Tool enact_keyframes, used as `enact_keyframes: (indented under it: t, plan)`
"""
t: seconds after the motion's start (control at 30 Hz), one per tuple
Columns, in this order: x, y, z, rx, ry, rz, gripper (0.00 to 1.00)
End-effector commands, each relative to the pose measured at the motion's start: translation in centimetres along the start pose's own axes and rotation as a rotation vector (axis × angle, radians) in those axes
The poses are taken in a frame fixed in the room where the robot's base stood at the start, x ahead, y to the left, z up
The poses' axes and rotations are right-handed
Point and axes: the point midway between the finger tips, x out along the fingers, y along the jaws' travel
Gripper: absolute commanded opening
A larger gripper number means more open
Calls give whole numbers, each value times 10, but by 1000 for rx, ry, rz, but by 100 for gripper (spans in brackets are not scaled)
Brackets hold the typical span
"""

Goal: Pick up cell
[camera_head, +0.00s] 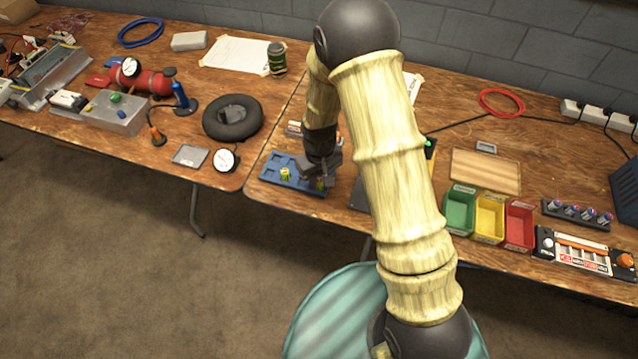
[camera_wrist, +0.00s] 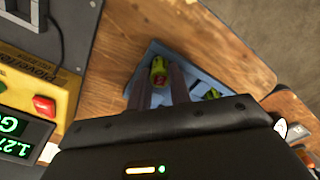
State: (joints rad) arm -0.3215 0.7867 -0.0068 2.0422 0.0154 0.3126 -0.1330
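A blue tray (camera_head: 272,170) with square pockets lies near the front edge of the right table. A yellow-green cell (camera_head: 286,174) stands in it. A second cell (camera_head: 320,184) shows partly under my gripper (camera_head: 321,177) at the tray's right end. In the wrist view, my gripper's fingers (camera_wrist: 161,80) point down to the tray (camera_wrist: 150,50), with a green cell (camera_wrist: 158,70) between their tips. Another green cell (camera_wrist: 212,94) shows beside the right finger. The fingers are a little apart; whether they touch the cell cannot be told.
A yellow device (camera_wrist: 50,90) with a red button and a green-lit display stands left in the wrist view. Green (camera_head: 459,209), yellow (camera_head: 489,217) and red (camera_head: 520,226) bins stand right of my arm. A black ring (camera_head: 232,118) lies on the left table.

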Motion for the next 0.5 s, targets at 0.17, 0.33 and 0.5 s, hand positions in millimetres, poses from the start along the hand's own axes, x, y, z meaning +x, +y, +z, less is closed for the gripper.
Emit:
enact_keyframes:
  t: [0.17,0.33,0.5]
  plan:
    - [0,0,0,0,0,0,0]
    - [0,0,0,0,0,0,0]
    - [-10,0,-1,0,3,0,0]
